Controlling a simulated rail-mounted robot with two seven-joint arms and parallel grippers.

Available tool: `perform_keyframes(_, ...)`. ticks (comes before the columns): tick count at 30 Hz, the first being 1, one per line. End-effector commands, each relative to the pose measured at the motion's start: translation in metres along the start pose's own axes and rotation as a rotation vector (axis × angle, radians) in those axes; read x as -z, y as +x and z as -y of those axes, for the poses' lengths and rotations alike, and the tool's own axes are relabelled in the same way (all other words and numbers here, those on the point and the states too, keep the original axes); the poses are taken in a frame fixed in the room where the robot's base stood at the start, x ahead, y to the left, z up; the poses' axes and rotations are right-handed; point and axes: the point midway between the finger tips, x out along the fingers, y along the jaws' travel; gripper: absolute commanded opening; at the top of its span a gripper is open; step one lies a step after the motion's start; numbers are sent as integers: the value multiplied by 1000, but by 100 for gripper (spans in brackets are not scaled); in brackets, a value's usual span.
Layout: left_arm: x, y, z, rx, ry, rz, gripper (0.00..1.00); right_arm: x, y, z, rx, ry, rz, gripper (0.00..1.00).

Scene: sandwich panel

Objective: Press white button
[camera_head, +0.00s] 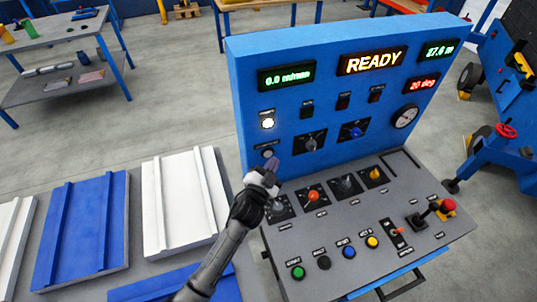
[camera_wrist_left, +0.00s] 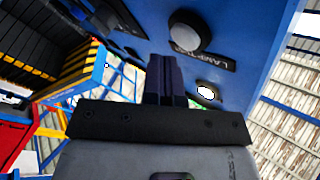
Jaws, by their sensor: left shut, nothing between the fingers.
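A pale, unlit round button (camera_head: 267,153) sits on the lower left of the upright blue panel (camera_head: 400,120). In the left wrist view a grey-white round button (camera_wrist_left: 186,32), with a label beginning "LAMP" beside it, shows close to my fingers. A brightly lit white round lamp or button (camera_head: 267,123) is above it, and it also shows in the left wrist view (camera_wrist_left: 205,91). My left gripper (camera_head: 271,164) is shut and empty, its tips just below the pale button. Contact cannot be made out. My right gripper is out of view.
The sloping grey desk (camera_head: 440,215) carries several knobs, a green button (camera_head: 298,272), a blue button (camera_head: 349,252), a yellow button (camera_head: 372,242) and a red-topped emergency stop (camera_head: 448,206). Blue and white panels (camera_head: 80,230) lie at left. Rotary switches (camera_head: 310,142) are right of the gripper.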

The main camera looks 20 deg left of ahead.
Motion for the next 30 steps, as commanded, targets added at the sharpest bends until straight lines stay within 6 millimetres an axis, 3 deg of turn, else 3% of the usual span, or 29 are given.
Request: perform_keyframes(30, -4, 6, 5, 0, 0, 0, 0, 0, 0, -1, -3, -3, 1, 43)
